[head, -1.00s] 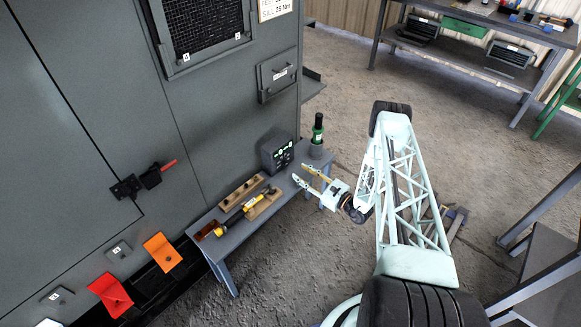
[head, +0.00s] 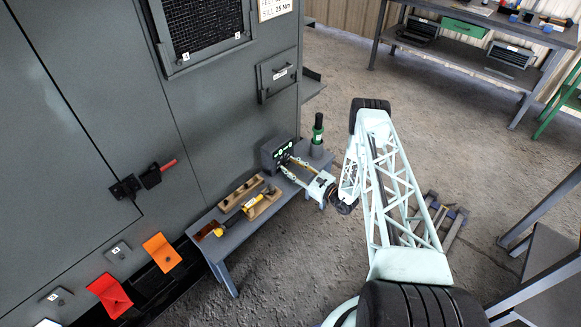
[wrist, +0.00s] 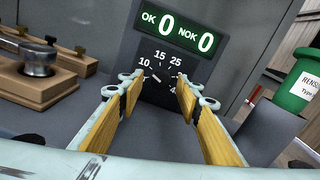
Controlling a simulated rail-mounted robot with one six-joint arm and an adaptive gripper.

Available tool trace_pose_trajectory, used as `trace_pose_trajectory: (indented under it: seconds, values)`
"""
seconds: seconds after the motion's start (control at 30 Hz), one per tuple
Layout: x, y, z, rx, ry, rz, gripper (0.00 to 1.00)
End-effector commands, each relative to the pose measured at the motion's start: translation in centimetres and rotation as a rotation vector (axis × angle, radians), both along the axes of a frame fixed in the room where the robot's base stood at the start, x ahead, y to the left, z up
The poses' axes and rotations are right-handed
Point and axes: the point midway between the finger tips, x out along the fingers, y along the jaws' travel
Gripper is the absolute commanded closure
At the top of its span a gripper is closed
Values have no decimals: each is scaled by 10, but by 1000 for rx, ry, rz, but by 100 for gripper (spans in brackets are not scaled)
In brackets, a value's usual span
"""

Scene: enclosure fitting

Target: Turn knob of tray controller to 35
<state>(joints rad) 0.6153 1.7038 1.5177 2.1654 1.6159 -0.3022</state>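The tray controller (head: 271,155) is a dark box on the low grey bench (head: 222,218), against the cabinet. In the wrist view, the tray controller (wrist: 185,48) shows a green display reading OK 0 and NOK 0. Below it is a dial with 10, 15 and 25 legible; a number at lower right is partly hidden by a finger. A small white mark shows at the dial's centre, but the knob's setting is unclear. My gripper (wrist: 159,80) is open, its wood-coloured pads on either side of the dial. In the head view my gripper (head: 288,167) reaches the controller's front; contact is unclear.
A green and dark bottle-like canister (head: 317,130) stands right of the controller; its green part (wrist: 296,82) shows in the wrist view. The grey cabinet (head: 215,110) rises behind.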

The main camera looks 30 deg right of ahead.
Motion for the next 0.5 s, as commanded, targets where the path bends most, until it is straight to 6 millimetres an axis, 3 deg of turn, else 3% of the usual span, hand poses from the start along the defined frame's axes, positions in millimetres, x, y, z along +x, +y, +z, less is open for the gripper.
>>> trace_pose_trajectory:
  seconds: [0.13,0.4,0.5]
  values:
    - [0,0,0,0,0,0,68]
    - [0,0,0,0,0,0,92]
    - [0,0,0,1,0,0,92]
